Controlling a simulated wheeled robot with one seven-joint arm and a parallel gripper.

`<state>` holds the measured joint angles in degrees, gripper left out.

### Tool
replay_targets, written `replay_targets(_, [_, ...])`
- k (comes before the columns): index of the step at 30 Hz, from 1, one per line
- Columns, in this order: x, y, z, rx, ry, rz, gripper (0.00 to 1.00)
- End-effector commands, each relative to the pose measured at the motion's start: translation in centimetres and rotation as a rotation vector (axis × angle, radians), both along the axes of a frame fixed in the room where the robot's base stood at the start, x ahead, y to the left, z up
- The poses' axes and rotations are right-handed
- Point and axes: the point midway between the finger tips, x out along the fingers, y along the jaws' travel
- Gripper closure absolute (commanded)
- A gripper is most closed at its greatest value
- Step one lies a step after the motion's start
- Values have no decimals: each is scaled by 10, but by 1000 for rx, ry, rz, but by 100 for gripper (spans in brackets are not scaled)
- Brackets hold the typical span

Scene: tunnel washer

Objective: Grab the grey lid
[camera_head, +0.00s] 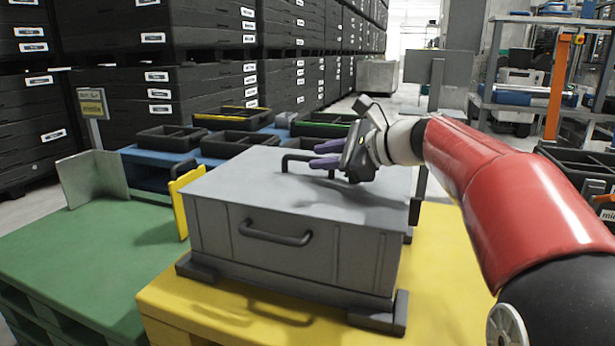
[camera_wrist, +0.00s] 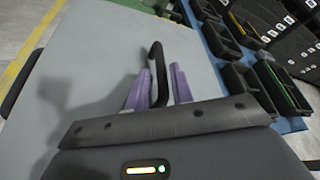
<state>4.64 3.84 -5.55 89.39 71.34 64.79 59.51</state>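The grey lid (camera_head: 250,185) lies flat on top of a grey box (camera_head: 300,245) with a dark side handle. A black bar handle (camera_head: 293,158) stands up from the lid. In the wrist view the lid (camera_wrist: 105,45) fills the left and middle, and its handle (camera_wrist: 157,62) runs between my two purple fingers. My gripper (camera_head: 319,155) is low over the lid, reaching in from the right. In the wrist view my gripper (camera_wrist: 161,70) is open, with a finger on each side of the handle and visible gaps. The fingertips' exact depth along the handle cannot be told.
The box stands on a yellow platform (camera_head: 450,285). A green platform (camera_head: 80,265) is at left. A blue platform (camera_head: 160,158) with black trays (camera_head: 240,143) lies behind. Stacked black crates (camera_head: 160,40) line the back. A metal post (camera_head: 436,85) stands right of the box.

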Motion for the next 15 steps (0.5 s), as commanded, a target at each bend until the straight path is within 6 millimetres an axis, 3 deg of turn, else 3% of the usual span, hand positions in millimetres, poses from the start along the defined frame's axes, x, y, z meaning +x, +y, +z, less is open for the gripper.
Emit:
replay_targets(7, [21,27,-14,-1,0,1,77])
replay_targets(15, [25,33,-15,-1,-1,0,77])
